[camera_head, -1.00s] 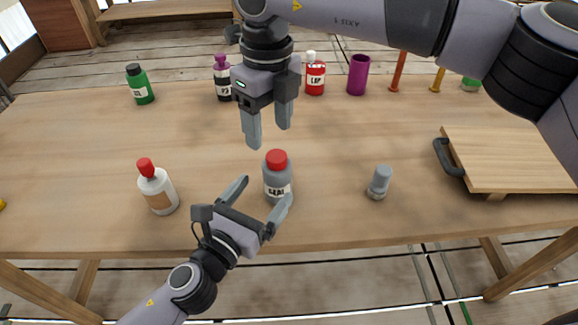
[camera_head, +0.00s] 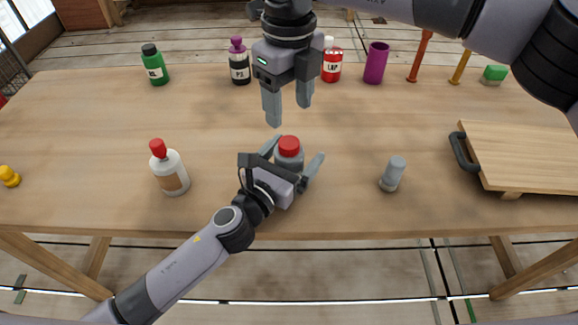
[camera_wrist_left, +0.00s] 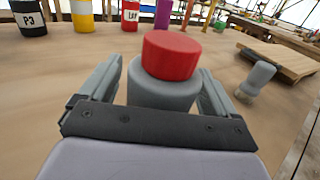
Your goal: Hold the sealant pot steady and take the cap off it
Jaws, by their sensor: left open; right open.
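The sealant pot (camera_head: 289,158) is a grey bottle with a red cap (camera_head: 289,145), upright near the table's front edge. My left gripper (camera_head: 297,152) is open, with its fingers on either side of the pot. The left wrist view shows the grey pot body (camera_wrist_left: 163,88) between the two fingers, with the red cap (camera_wrist_left: 170,55) on top. Small gaps seem to show there, though contact is hard to tell. My right gripper (camera_head: 289,113) is open and empty, pointing down above and slightly behind the cap. The pot's label is hidden by my left gripper.
A white bottle with a red top (camera_head: 170,170) stands to the left. A small grey object (camera_head: 393,174) stands to the right, near a wooden board with a handle (camera_head: 530,155). Several bottles, a purple cup (camera_head: 376,63) and posts line the back edge.

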